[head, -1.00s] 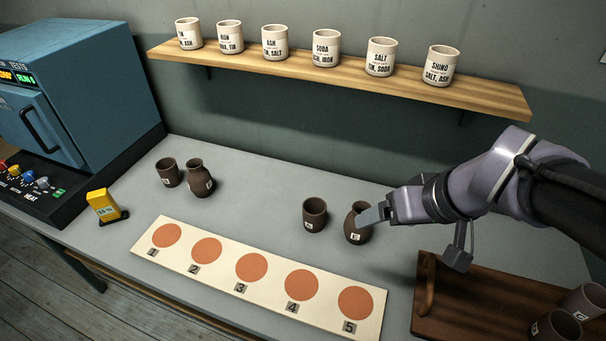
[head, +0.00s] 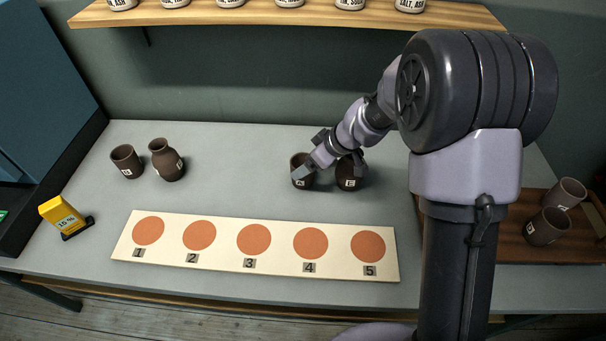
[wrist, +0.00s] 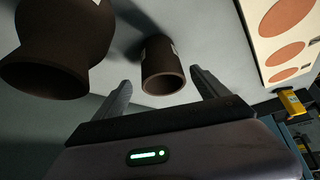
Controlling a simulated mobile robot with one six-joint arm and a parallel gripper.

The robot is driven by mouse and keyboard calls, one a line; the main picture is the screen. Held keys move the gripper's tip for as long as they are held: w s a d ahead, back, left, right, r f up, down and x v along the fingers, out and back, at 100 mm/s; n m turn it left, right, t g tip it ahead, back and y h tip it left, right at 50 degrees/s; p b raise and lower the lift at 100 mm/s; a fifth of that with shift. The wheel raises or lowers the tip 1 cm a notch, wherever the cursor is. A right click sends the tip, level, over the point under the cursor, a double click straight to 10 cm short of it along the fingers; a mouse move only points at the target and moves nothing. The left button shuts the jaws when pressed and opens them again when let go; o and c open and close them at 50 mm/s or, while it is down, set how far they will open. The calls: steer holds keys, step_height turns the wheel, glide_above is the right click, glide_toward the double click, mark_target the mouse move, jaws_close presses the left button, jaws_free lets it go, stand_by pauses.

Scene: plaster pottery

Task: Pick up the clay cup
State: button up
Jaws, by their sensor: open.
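Another clay cup (head: 126,162) and a jar (head: 166,160) stand together at the left.
A cream board (head: 190,257) with numbered orange discs lies in front. Two brown cups (head: 547,225) stand on a wooden tray (head: 502,246) at the right. A shelf (head: 290,15) runs along the wall.

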mark_target(297, 160)
steer(key=x, duration=0.2)
steer(key=b+x, duration=0.1)
steer(key=x, duration=0.1)
steer(key=shift+s, duration=0.25)
steer(key=shift+w+a+f, duration=0.15)
steer(key=shift+w+a, duration=0.05)
steer(key=shift+c, duration=0.4)
steer(key=c, duration=1.6)
